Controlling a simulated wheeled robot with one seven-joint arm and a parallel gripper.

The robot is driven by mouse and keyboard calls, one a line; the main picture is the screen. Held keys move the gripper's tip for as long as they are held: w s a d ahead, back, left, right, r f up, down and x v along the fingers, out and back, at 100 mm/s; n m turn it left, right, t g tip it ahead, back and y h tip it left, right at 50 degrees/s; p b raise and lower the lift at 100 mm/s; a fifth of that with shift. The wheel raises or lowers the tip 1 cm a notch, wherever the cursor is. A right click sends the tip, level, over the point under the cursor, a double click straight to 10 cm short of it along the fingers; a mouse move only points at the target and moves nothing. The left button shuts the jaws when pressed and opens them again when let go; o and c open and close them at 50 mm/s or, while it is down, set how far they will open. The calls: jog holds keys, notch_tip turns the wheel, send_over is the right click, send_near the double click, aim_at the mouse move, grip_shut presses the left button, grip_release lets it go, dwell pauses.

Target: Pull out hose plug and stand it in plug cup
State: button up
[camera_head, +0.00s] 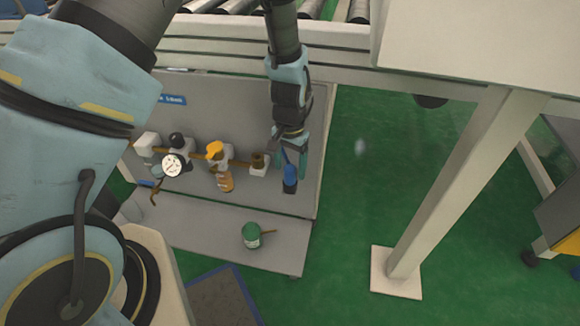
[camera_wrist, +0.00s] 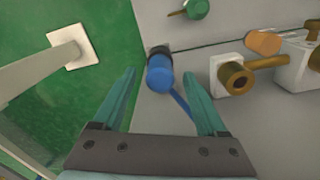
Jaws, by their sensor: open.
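The blue plug (camera_head: 290,172) is at the right part of the grey panel, with a dark piece at its lower end. In the wrist view the blue plug (camera_wrist: 160,77) lies between my fingertips in the picture, with a thin blue strap running from it. I cannot tell whether the dark piece is the plug cup. My gripper (camera_head: 289,160) is open and points down over the plug; its teal fingers (camera_wrist: 158,90) show a gap on both sides. A brass port (camera_wrist: 237,77) beside it shows an open, empty mouth.
A brass pipe with a round gauge (camera_head: 173,165), an orange-tagged valve (camera_head: 215,151) and white blocks runs left of the plug. A table leg (camera_head: 445,190) stands at right. Green floor lies between.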

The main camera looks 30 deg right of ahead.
notch_tip(320, 180, up, 10)
jog(key=p, duration=0.2)
jog(key=shift+r, duration=0.1)
dwell(0.4)
jog(key=w+a+r+n, duration=0.3)
jog(key=w+a+r, duration=0.1)
jog(key=a, duration=0.4)
jog(key=w+a+r+n, duration=0.2)
jog(key=w+a+r, duration=0.2)
jog(key=a, duration=0.4)
jog(key=s+a+r+n+t, duration=0.1)
jog(key=a+r+n, duration=0.2)
jog(key=a, duration=0.7)
jog(key=s+a+r+n+t, duration=0.1)
jog(key=s+a+r+n, duration=0.15)
jog(key=a, duration=0.65)
notch_tip(320, 180, up, 25)
jog(key=p, duration=2.5)
jog(key=shift+w, duration=0.4)
jog(key=shift+n, duration=0.25)
